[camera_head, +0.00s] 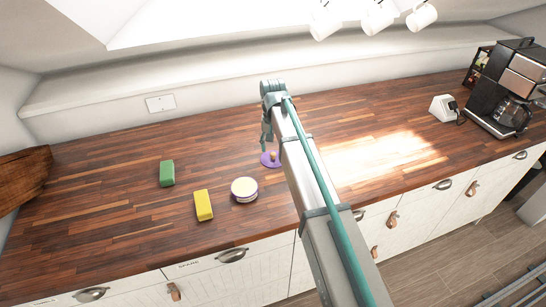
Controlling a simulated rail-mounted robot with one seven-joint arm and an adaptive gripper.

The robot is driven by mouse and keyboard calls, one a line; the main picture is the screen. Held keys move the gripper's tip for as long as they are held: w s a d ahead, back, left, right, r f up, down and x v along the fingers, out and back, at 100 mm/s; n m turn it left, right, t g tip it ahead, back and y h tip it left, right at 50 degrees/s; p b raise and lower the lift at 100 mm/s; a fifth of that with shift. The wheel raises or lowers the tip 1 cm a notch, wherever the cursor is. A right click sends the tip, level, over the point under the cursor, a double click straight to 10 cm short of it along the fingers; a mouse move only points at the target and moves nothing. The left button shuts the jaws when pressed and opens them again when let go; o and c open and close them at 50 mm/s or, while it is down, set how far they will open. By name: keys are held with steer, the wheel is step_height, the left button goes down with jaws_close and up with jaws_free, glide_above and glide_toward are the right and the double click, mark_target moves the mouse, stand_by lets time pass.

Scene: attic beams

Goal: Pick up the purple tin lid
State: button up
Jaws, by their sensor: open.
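The purple tin lid (265,161) lies flat on the wooden counter, with a small pale knob on top. My arm partly covers its right side. My gripper (265,147) points down just above and behind the lid, open, with no object visible in it. The fingers are small and partly hidden by the arm, so I cannot tell whether they touch the lid.
A round pale tin (244,188) with purple bands stands in front and left of the lid. A yellow block (203,205) and a green block (167,173) lie further left. A coffee maker (506,92) and a white device (443,108) stand far right. Mugs (378,18) hang above. The back counter is clear.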

mark_target(273, 153)
steer(key=shift+f+p, duration=0.4)
steer(key=shift+f, duration=1.1)
jaws_close()
